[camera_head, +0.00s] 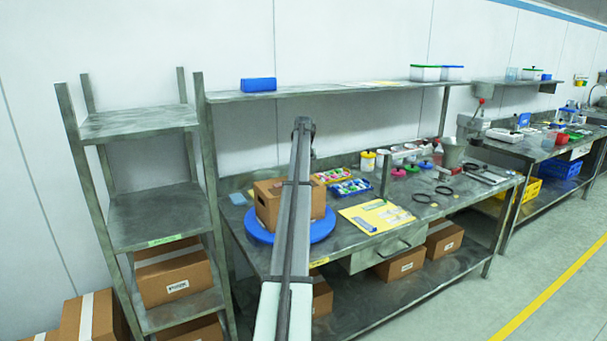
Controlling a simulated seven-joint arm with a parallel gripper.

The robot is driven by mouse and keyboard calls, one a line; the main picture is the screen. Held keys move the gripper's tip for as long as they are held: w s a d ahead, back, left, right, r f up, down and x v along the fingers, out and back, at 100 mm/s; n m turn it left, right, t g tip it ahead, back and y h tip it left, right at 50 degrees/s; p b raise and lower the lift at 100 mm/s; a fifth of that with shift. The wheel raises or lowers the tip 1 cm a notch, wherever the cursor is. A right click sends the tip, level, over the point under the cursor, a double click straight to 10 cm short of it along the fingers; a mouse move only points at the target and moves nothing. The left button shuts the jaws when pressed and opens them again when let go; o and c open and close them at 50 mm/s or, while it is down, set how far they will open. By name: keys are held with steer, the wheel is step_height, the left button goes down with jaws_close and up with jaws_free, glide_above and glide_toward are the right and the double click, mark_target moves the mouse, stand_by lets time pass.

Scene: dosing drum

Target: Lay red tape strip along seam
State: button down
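A brown cardboard box (267,207) sits on a round blue turntable (324,229) at the left part of the steel workbench. I cannot make out a seam or a red tape strip. The far end of my arm, with my gripper (305,128), shows small and dark above and beyond the box, against the wall and shelf. Its fingers are too small to tell open from shut.
On the bench are trays of colourful items (350,187), a yellow sheet (376,217), black rings (444,190) and several small containers. A shelf (345,90) runs above. A steel rack (155,213) stands at the left. Cartons (400,265) lie below the bench.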

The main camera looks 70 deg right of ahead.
steer(key=c, duration=0.8)
jaws_free()
steer(key=shift+c, duration=0.2)
steer(key=shift+r, duration=0.1)
steer(key=shift+r, duration=2.85)
